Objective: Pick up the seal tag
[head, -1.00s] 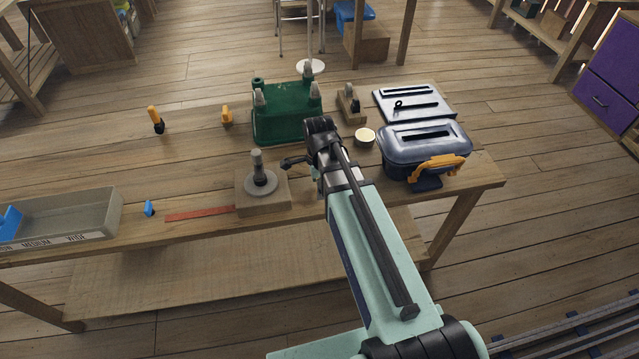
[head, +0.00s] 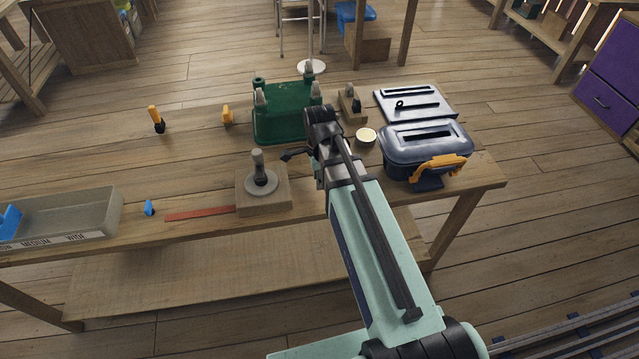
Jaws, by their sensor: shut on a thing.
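My gripper (head: 297,154) is over the front middle of the bench, just right of the wooden block with a grey post. One dark finger shows at its left; my own wrist hides most of the jaws. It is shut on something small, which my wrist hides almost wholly. I take this to be the seal tag, but its shape and colour cannot be made out. No other thing on the bench can be clearly told as a seal tag.
The wooden block (head: 277,200) with its post stands close left of my gripper. A green bin (head: 285,125) stands behind. A navy lidded bin (head: 412,160) with an orange latch, a round pale dish (head: 366,137) and a flat lid (head: 425,110) lie right. A grey tray (head: 95,212) is far left.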

